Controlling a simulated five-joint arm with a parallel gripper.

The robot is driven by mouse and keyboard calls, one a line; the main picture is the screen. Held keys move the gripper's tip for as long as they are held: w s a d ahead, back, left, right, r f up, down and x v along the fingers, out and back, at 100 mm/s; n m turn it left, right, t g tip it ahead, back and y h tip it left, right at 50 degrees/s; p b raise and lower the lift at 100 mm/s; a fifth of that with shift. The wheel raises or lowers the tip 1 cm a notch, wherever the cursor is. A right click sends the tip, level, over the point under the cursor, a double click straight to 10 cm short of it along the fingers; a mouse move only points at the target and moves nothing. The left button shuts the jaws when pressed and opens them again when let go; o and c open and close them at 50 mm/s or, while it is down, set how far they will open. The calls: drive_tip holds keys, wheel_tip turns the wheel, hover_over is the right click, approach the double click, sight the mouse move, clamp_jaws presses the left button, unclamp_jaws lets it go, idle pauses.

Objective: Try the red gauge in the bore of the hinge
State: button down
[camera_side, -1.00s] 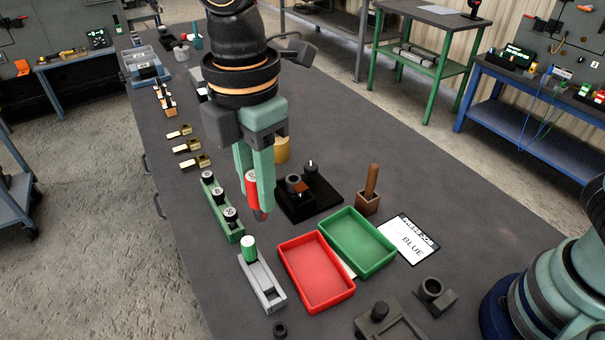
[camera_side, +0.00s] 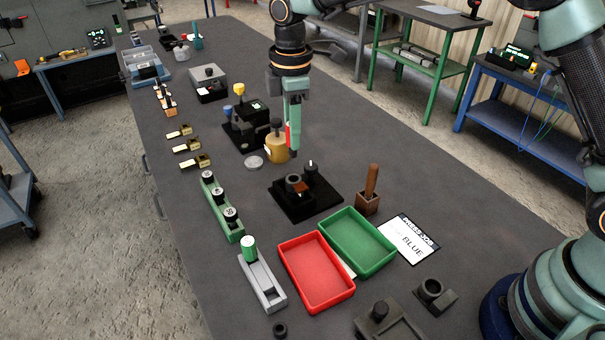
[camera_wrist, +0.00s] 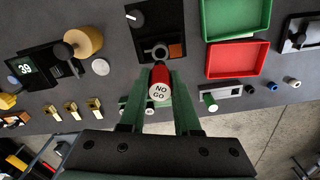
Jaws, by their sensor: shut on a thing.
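My gripper (camera_side: 293,150) is shut on the red gauge (camera_side: 288,134), holding it above the table. In the wrist view the gauge (camera_wrist: 160,84) shows a white end marked "NO GO" between the fingers. A dark ring with an open bore (camera_side: 293,181), which I take for the hinge, sits with a brown piece on a black fixture (camera_side: 293,207). It also shows in the wrist view (camera_wrist: 160,49), just beyond the gauge. In the side view the gripper is above and behind the fixture, apart from it. The gauge's lower end is partly hidden by a finger.
A gold cylinder (camera_side: 274,150) stands close to the gripper. A grey stand (camera_side: 266,287) holds a green gauge (camera_side: 249,246). A red tray (camera_side: 316,274), a green tray (camera_side: 358,240) and a brown block with a peg (camera_side: 368,202) lie in front. Brass pieces (camera_side: 194,163) lie left.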

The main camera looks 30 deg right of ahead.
sight(293, 156)
drive_tip(key=shift+f, duration=2.5)
drive_tip(key=shift+f, duration=0.75)
idle(1.4)
drive_tip(key=shift+r, duration=0.85)
drive_tip(key=shift+f, duration=0.9)
idle(1.6)
